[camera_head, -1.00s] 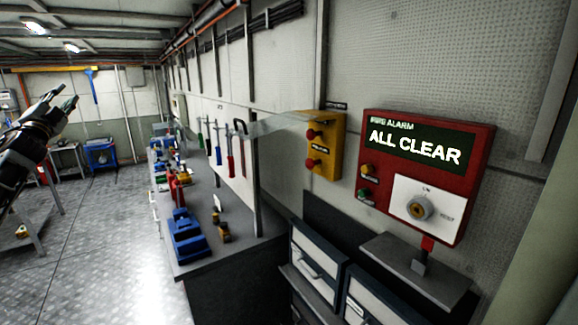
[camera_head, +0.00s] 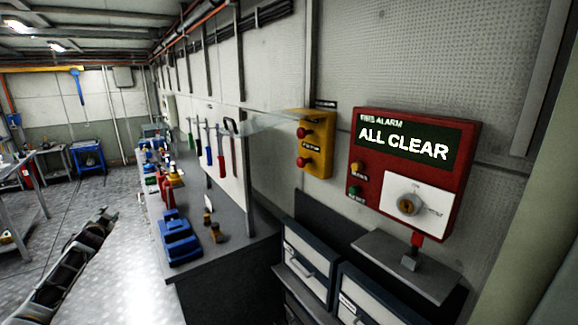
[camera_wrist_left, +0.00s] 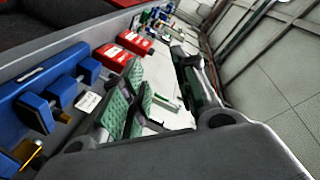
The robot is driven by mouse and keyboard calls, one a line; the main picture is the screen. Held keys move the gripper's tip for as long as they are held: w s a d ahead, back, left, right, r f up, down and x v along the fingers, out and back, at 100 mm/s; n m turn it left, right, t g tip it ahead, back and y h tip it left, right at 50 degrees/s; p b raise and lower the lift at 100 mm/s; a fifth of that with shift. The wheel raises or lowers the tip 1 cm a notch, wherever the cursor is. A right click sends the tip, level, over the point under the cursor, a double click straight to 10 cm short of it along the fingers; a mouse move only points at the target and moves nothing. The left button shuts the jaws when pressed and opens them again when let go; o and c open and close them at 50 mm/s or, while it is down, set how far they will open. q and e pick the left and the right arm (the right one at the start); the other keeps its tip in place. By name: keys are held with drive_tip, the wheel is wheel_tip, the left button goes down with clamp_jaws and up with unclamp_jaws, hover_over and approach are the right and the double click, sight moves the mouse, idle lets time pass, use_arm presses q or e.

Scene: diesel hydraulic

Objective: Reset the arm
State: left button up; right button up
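My left arm comes in at the lower left of the head view. Its gripper (camera_head: 104,217) is low, in front of the bench and over the floor. In the left wrist view the left gripper (camera_wrist_left: 160,72) has its green-padded fingers apart with nothing between them. My right gripper is in neither view. The red fire alarm box (camera_head: 412,170) on the wall reads "ALL CLEAR". It has a key switch (camera_head: 409,205) on a white plate.
A yellow box (camera_head: 314,143) with red buttons is left of the alarm. A workbench (camera_head: 227,249) carries a blue tool holder (camera_head: 179,238) and several tools. Drawers (camera_head: 309,260) stand below the alarm.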

use_arm(q)
drive_tip(key=s+d+f+g+h, duration=0.15)
drive_tip(key=s+d+f, duration=0.35)
drive_tip(key=f, duration=0.9)
drive_tip(key=s+d+f+n+g+h, duration=0.15)
drive_tip(key=s+d+f, duration=0.35)
drive_tip(key=f, duration=0.9)
drive_tip(key=s+d+f+g, duration=0.2)
drive_tip(key=s+d+f, duration=0.35)
drive_tip(key=f, duration=0.85)
drive_tip(key=s+d+f+g+h, duration=0.1)
drive_tip(key=s+d+f+g, duration=0.1)
drive_tip(key=s+d+f, duration=0.65)
drive_tip(key=s+d+f+g+h+b, duration=0.15)
drive_tip(key=s+d+f, duration=0.45)
drive_tip(key=s+f, duration=0.6)
drive_tip(key=s+d+f+g+h, duration=0.1)
drive_tip(key=s+d+f+g, duration=0.1)
drive_tip(key=s+d+f, duration=0.9)
drive_tip(key=s+d+g, duration=0.3)
drive_tip(key=s, duration=2.4)
drive_tip(key=shift+s+d+f, duration=0.15)
drive_tip(key=shift+s+f, duration=0.25)
drive_tip(key=shift+h, duration=0.25)
